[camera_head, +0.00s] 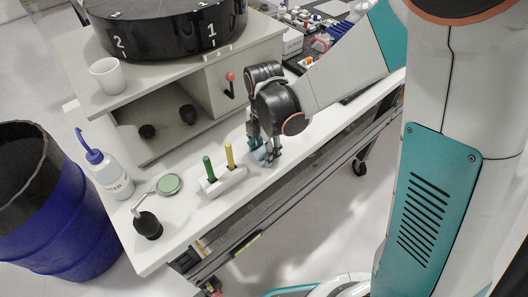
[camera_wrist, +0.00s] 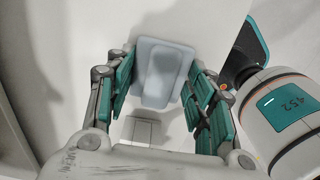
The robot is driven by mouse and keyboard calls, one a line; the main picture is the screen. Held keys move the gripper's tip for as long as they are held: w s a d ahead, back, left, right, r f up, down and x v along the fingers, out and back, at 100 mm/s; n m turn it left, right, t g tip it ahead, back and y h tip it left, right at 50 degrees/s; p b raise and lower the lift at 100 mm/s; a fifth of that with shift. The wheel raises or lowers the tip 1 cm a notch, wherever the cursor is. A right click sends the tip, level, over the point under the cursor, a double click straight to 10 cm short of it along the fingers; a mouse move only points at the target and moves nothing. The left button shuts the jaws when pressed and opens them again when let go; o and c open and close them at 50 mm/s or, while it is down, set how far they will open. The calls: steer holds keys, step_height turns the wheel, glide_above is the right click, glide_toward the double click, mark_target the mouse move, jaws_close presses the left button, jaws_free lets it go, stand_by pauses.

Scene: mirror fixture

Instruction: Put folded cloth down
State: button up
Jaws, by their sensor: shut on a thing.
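The folded cloth (camera_wrist: 162,72) is a pale blue-grey pad with rounded corners, between the teal fingers of my gripper (camera_wrist: 160,85) in the wrist view. My gripper is shut on it. In the head view my gripper (camera_head: 264,152) points down at the white bench top, and a small blue-grey part of the cloth (camera_head: 259,155) shows beside the fingers. The fingers hide most of it there. I cannot tell whether the cloth touches the bench.
Close left of my gripper stands a white holder (camera_head: 224,181) with a green and a yellow stick. Further left are a green disc (camera_head: 169,184), a wash bottle (camera_head: 108,174) and a black-based item (camera_head: 148,225). A shelf unit (camera_head: 245,77) stands behind. Bare bench (camera_head: 205,215) lies in front.

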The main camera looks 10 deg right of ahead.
mark_target(264, 149)
steer(key=o, duration=1.2)
step_height(264, 149, up, 12)
steer(key=p, duration=0.4)
steer(key=shift+r, duration=0.15)
